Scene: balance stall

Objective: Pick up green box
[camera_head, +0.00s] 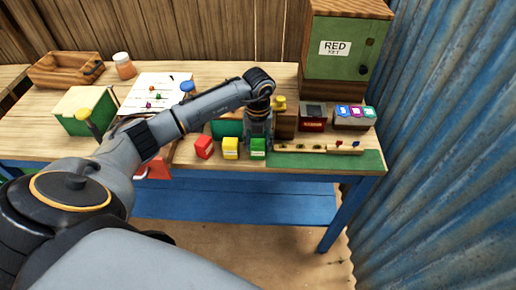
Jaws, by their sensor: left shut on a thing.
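The small green box (258,151) is near the front edge of the table, at the right end of a row of small boxes. My left arm reaches in from the left, and my left gripper (258,140) points down from above, shut on the green box. The fingers hide its upper part. I cannot tell whether its base touches the table. My right gripper is not in view.
A yellow box (230,148) stands close left of the green box, then a red box (204,146). A green mat (320,160) with a wooden strip lies to the right. A large green cabinet (340,65) stands behind. Corrugated blue wall (440,150) bounds the right.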

